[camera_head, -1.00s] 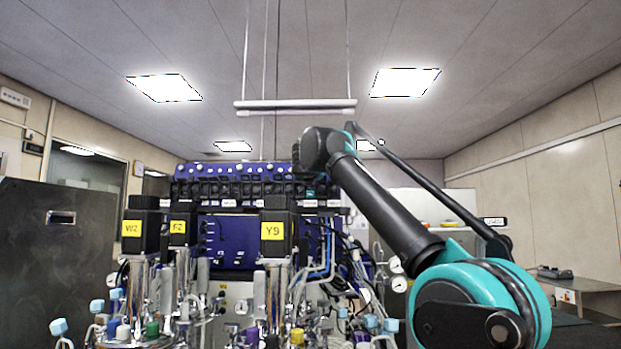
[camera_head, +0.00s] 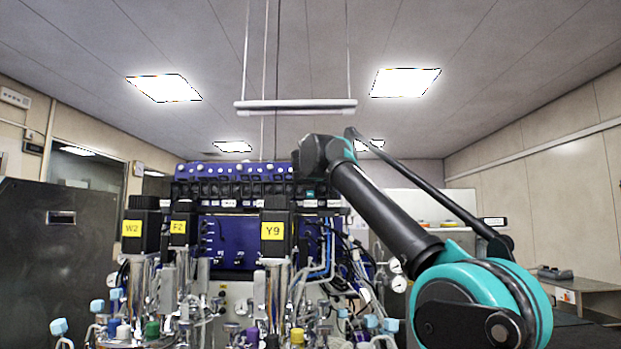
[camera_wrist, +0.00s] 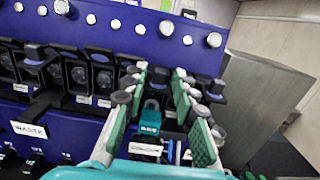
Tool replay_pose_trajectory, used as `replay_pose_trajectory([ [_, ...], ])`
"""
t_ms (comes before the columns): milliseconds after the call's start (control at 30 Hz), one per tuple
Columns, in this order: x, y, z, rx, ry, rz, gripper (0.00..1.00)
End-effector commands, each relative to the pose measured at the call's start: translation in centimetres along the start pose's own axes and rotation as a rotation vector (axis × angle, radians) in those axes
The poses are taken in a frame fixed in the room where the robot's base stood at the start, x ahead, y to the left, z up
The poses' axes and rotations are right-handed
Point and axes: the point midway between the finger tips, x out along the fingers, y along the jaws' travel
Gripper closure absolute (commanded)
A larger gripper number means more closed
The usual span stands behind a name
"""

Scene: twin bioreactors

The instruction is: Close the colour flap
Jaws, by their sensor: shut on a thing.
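The teal flap (camera_wrist: 150,118) sits in the row of dark pump heads, above a white label (camera_wrist: 146,149) that is too small to read surely; I take it for the colour flap. In the head view my gripper is hidden behind the end of my arm, at the right of the pump row (camera_head: 245,190).
More dark pump heads (camera_wrist: 75,75) stand close on the left, one labelled WASTE (camera_wrist: 29,130). A blue panel (camera_wrist: 120,40) with silver knobs rises behind. A grey cabinet (camera_wrist: 265,105) is to the right. Vessels with black motors (camera_head: 277,232) and tubing stand below.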

Motion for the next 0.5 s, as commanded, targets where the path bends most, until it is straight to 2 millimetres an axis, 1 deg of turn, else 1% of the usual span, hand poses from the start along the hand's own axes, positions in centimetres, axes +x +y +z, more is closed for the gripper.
replay_pose_trajectory([
  [300, -0.07, -0.10, -0.74, -0.004, -0.152, -0.002, 1.00],
  [500, -0.18, -0.05, -0.95, -0.002, -0.207, 0.001, 1.00],
])
